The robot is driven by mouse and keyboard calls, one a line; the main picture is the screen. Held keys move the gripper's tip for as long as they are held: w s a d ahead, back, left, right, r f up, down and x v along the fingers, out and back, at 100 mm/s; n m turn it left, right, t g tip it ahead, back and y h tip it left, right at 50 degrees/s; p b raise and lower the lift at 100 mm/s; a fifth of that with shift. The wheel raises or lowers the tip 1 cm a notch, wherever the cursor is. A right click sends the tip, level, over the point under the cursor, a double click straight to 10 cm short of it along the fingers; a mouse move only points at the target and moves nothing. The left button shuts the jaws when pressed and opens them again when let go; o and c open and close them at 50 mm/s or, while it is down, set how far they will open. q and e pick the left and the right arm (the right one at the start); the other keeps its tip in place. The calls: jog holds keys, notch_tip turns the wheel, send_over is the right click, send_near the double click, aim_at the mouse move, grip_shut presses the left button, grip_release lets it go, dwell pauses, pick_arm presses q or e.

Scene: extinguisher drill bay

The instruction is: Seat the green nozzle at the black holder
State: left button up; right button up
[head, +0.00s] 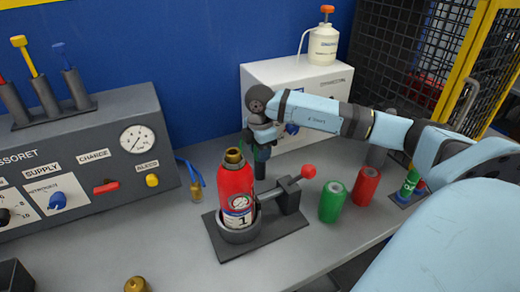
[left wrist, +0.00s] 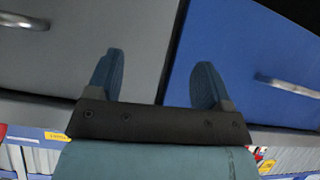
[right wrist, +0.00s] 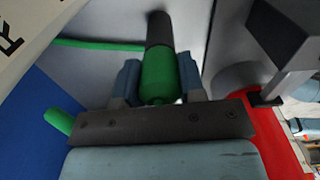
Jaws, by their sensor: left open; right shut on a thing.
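My right gripper (head: 262,143) is shut on the green nozzle (right wrist: 158,76), pointing down behind the red extinguisher. A green hose (right wrist: 98,45) runs left from the nozzle. A dark upright cylinder (head: 260,170) shows directly below the gripper; it lines up with the nozzle's far end in the right wrist view (right wrist: 158,30). It looks like the black holder, but I cannot tell whether it is that or the nozzle's own tip. Any contact there is unclear. My left gripper (left wrist: 157,80) is open and empty, outside the head view.
The red extinguisher (head: 235,190) stands in a dark clamp stand (head: 228,247) with a red-knobbed lever. Green (head: 333,202) and red (head: 366,187) cans stand to its right. A white cabinet (head: 262,82) is behind, the control panel (head: 85,150) at left. The front left bench is mostly clear.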

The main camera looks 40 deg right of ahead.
jog(key=o, duration=1.1)
notch_tip(320, 180, up, 14)
jog(key=shift+f, duration=0.1)
dwell(0.7)
